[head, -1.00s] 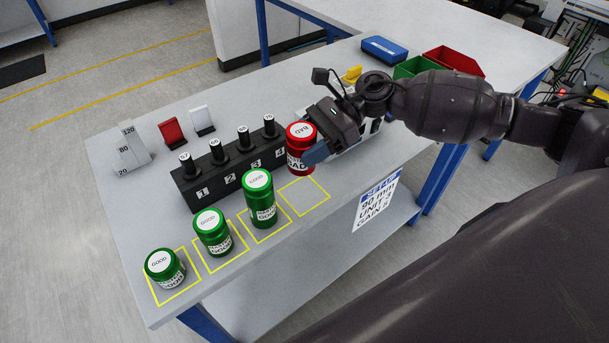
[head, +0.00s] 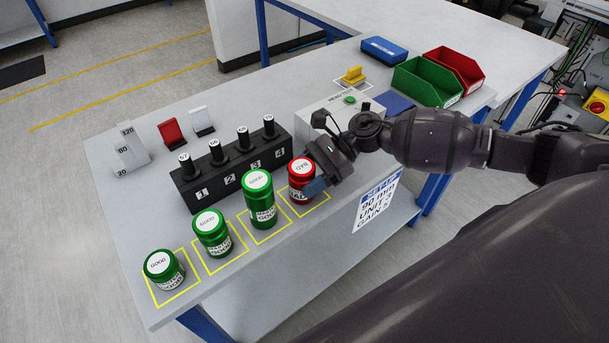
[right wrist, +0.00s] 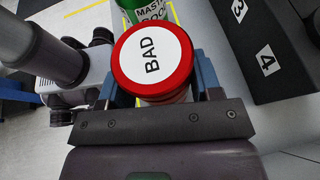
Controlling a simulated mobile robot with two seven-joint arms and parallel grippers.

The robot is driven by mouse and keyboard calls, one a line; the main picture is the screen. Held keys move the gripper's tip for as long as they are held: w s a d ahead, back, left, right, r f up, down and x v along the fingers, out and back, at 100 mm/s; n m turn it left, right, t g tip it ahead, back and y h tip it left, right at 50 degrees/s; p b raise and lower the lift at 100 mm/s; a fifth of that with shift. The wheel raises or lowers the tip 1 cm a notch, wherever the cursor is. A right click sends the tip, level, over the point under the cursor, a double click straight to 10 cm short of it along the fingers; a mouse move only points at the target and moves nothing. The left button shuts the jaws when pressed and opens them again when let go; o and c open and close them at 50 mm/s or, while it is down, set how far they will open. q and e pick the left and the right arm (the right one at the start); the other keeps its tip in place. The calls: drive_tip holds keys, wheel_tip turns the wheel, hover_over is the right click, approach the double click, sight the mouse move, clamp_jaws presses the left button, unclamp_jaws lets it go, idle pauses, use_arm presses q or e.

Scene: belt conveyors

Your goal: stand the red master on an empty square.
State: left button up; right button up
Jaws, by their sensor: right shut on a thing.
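The red master (head: 301,181), a red cylinder with a white lid label reading BAD, is upright over the rightmost yellow-outlined square (head: 316,208). I cannot tell whether its base touches the table. My right gripper (head: 314,183) is shut on it from the right. In the right wrist view the red master (right wrist: 152,62) sits between the two blue fingers (right wrist: 154,85). Green masters stand in the other squares: a tall one (head: 260,205), a middle one (head: 212,238) and a short one (head: 162,269). My left gripper is not in view.
A black block with numbered plugs (head: 228,178) stands just behind the squares. A setup sign (head: 377,199) hangs at the table's front edge. Green (head: 420,87) and red (head: 455,68) bins stand at the back right. A grey box with a green button (head: 330,111) stands behind my wrist.

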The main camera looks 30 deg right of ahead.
drive_tip(key=shift+f, duration=0.1)
drive_tip(key=o, duration=1.1)
drive_tip(key=shift+r, duration=0.2)
drive_tip(key=b+v, duration=0.1)
drive_tip(key=v, duration=0.9)
drive_tip(key=shift+d, duration=0.3)
drive_tip(key=shift+s+d+r, duration=0.1)
drive_tip(key=shift+d+r, duration=0.2)
drive_tip(key=shift+d, duration=0.35)
